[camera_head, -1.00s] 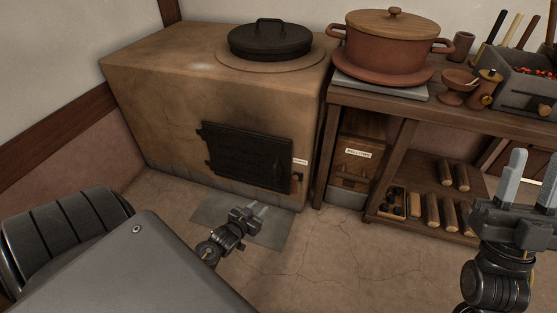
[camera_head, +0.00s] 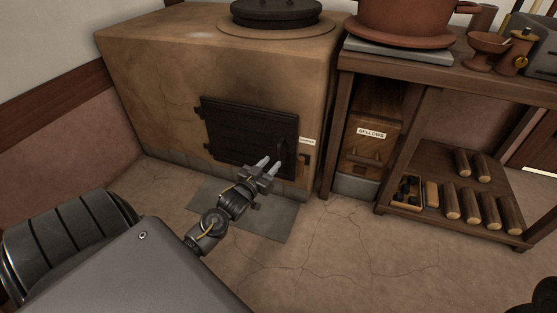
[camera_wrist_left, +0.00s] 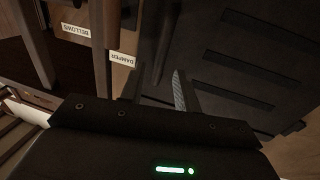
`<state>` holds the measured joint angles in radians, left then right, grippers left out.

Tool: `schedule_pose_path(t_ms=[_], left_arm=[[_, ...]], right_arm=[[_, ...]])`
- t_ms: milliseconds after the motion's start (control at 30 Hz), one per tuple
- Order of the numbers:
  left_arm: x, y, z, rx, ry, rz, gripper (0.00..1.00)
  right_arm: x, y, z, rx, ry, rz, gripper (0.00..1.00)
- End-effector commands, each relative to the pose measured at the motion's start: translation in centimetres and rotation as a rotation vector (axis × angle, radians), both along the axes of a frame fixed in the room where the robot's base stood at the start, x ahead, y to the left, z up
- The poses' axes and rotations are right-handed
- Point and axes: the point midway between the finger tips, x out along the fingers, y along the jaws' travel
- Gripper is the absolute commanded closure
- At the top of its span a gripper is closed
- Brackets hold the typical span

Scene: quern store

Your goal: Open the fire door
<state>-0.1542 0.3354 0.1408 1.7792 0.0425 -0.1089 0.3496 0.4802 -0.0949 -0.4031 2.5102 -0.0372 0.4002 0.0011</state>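The black fire door (camera_head: 240,130) sits shut in the front of the clay stove (camera_head: 160,85). Its upright handle (camera_head: 283,150) is near the door's right edge. My left gripper (camera_head: 270,163) is just in front of the door's lower right, close to the handle. Its two fingers are apart and nothing is held. In the left wrist view the fingers (camera_wrist_left: 160,88) point at the door (camera_wrist_left: 250,60), and the handle (camera_wrist_left: 161,45) lines up between them. I cannot tell whether they reach around it. My right gripper is out of view.
A damper label (camera_head: 307,142) and small knob are right of the door. A wooden shelf table (camera_head: 395,75) stands at the right, with a bellows box (camera_head: 365,150) and several logs below. A grey floor plate (camera_head: 215,205) lies before the stove.

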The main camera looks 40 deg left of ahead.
Motion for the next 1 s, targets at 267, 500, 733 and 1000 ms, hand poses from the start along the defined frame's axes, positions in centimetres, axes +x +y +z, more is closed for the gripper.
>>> schedule_pose_path(t_ms=[267, 500, 733, 1000], left_arm=[[4.5, 0.7, -0.3, 0.001, -0.001, 0.001, 0.68], [5.7, 0.8, -0.1, 0.001, 0.001, 0.001, 0.68], [5.7, 0.8, 0.0, 0.001, 0.002, 0.000, 0.68], [5.7, 0.8, -0.1, 0.001, 0.001, 0.001, 1.00]], right_arm=[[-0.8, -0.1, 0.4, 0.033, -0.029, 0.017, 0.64], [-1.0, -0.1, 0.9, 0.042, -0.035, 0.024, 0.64], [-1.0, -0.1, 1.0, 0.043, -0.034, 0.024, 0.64], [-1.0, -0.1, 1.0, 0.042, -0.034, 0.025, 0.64]])
